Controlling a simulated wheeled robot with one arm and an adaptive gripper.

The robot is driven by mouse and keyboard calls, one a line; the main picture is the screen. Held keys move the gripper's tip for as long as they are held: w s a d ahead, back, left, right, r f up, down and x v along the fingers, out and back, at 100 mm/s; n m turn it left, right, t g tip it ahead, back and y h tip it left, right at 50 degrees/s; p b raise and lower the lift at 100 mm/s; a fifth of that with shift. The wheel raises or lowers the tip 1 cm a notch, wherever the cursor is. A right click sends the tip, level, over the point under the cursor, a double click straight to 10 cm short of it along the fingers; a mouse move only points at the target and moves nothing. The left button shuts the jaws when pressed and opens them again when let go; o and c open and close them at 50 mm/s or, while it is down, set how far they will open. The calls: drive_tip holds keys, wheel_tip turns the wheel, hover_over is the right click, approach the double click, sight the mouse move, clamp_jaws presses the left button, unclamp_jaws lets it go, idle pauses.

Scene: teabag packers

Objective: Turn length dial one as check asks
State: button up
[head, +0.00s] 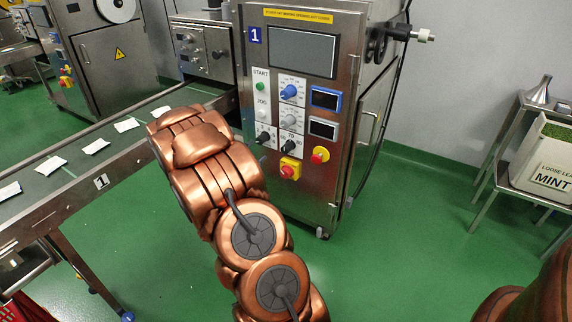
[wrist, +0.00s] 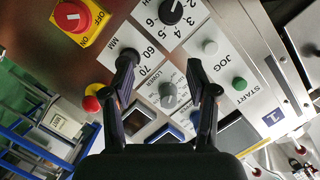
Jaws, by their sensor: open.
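The MM dial (head: 288,147), a black knob with a scale that includes 60 and 70, is low on the front panel of machine 1 (head: 256,200). In the wrist view its scale (wrist: 140,62) shows, but my left finger covers most of the knob, so its pointer cannot be read. My gripper (wrist: 165,76) is open, with its fingers in front of the panel. A grey knob (wrist: 168,95) shows between the fingers. I cannot tell whether a finger touches anything. In the head view my arm hides the gripper.
A conveyor (head: 70,170) with white packets runs left.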

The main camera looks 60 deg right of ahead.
sight(285, 150)
drive_tip(key=shift+s+d+f+m+g+h+b, duration=0.45)
drive_tip(key=shift+s+d+b, duration=0.35)
drive_tip(key=shift+d, duration=1.1)
drive_tip(key=shift+s+d+f+m+g+h+b, duration=0.3)
drive_tip(key=shift+s+d+f+g+b, duration=0.4)
drive_tip(key=shift+d, duration=1.2)
drive_tip(key=shift+s+d+f+m+g+h+b, duration=0.25)
drive_tip(key=shift+s+d+f+h+b, duration=0.25)
drive_tip(key=shift+s+d, duration=0.95)
drive_tip(key=shift+w+d, duration=0.45)
drive_tip(key=shift+c, duration=0.3)
clamp_jaws()
